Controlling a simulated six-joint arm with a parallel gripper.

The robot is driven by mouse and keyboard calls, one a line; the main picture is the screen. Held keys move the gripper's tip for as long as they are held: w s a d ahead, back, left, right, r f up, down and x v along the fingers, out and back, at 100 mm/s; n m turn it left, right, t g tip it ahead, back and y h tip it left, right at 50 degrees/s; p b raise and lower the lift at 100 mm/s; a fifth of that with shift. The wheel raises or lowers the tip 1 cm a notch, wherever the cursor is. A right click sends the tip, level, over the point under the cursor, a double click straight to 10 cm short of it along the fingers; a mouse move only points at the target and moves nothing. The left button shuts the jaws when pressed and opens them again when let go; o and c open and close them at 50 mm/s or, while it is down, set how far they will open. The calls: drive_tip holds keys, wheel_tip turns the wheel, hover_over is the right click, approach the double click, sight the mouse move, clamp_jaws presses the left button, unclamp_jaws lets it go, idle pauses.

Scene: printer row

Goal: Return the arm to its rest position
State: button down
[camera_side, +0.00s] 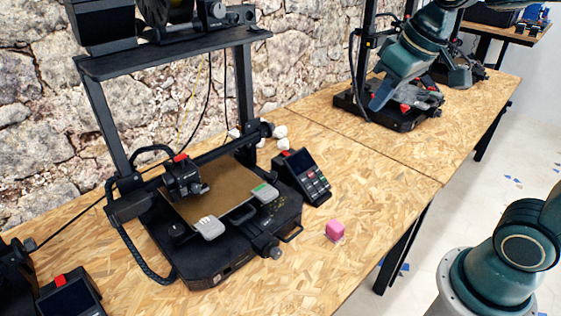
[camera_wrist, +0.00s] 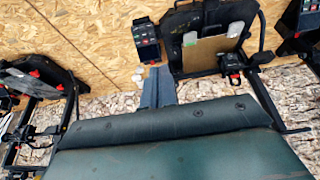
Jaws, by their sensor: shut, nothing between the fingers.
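My gripper (camera_side: 379,103) is at the upper right of the side view, at the end of my teal arm. It is above the bench, in front of the far printer in the picture. In the wrist view my gripper (camera_wrist: 159,72) shows as two grey-blue fingers side by side, shut with nothing between them. The wrist view also shows the bare bench and printers beyond the fingers. My gripper appears clear of the bench, but its exact height is hard to tell.
A black printer (camera_side: 215,255) with a brown bed and a control screen (camera_side: 303,178) stands on the wooden bench (camera_side: 390,215). Small white lumps (camera_side: 281,137) lie behind. The bench between the printers is mostly clear.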

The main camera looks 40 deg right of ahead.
drive_tip(key=s+a+f+t, duration=0.1)
drive_tip(key=s+f, duration=0.2)
drive_tip(key=s, duration=0.8)
drive_tip(key=shift+s, duration=0.25)
